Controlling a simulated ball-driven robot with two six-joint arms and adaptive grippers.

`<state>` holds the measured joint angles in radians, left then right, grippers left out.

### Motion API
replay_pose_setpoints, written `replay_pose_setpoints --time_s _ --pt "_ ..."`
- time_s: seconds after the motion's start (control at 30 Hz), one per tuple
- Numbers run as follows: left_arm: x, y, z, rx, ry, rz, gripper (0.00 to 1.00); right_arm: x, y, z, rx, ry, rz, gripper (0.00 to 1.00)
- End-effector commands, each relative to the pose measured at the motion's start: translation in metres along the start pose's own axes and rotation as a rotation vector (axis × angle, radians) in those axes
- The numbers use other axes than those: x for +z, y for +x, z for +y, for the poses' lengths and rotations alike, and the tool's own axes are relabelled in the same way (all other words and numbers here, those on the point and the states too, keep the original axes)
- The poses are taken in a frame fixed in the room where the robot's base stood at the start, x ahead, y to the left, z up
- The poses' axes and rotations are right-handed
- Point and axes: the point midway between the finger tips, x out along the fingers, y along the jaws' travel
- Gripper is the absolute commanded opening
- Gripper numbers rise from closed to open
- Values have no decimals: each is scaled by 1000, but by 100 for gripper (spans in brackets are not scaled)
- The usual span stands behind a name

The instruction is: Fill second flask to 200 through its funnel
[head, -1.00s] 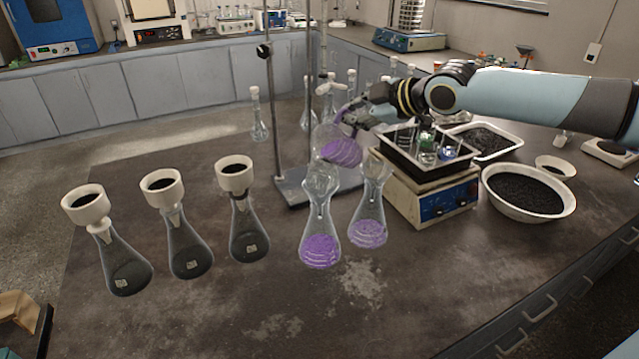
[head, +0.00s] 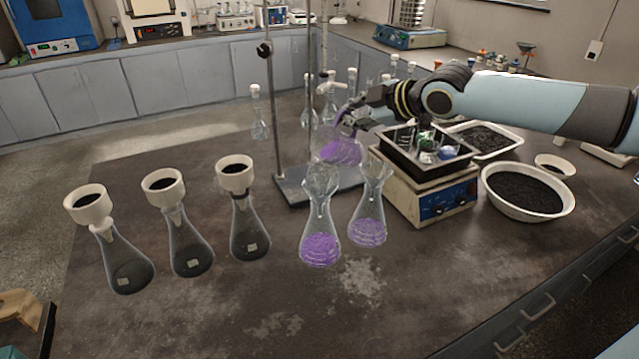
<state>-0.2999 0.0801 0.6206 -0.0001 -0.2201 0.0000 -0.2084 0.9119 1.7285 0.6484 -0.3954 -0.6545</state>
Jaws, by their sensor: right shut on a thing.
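Two clear conical flasks with purple liquid and glass funnels stand on the dark bench: a front flask (head: 320,248) and one to its right (head: 368,231). The front flask's funnel (head: 321,181) and the right flask's funnel (head: 376,170) sit in their necks. My right gripper (head: 355,122) is shut on a rounded glass vessel (head: 341,151) holding purple liquid. It holds the vessel tilted, above and behind the two funnels. No stream is visible. Which flask counts as second, and the exact fill level, I cannot tell. My left gripper is not in view.
Three flasks with white filter funnels (head: 90,205) stand at left. A retort stand (head: 275,110) rises behind the held vessel. A hotplate (head: 440,200) with a black tray (head: 402,160) and a white bowl of black grains (head: 548,213) are at right. The front bench is clear.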

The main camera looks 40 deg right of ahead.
Motion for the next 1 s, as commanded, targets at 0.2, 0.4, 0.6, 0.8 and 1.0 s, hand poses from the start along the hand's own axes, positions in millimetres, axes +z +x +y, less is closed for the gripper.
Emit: replay_pose_setpoints --time_s 0.2,0.4,0.6,0.8,1.0 --pt "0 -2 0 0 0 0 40 -2 0 0 5 -11 -3 0" --pt "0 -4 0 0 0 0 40 -3 0 -1 8 -22 -7 0" --pt "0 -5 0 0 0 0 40 -3 0 -2 12 -31 -10 0" --pt "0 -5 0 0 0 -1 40 -4 0 -2 13 -38 -12 0" --pt "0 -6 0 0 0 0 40 -4 0 -2 15 -42 -13 0"
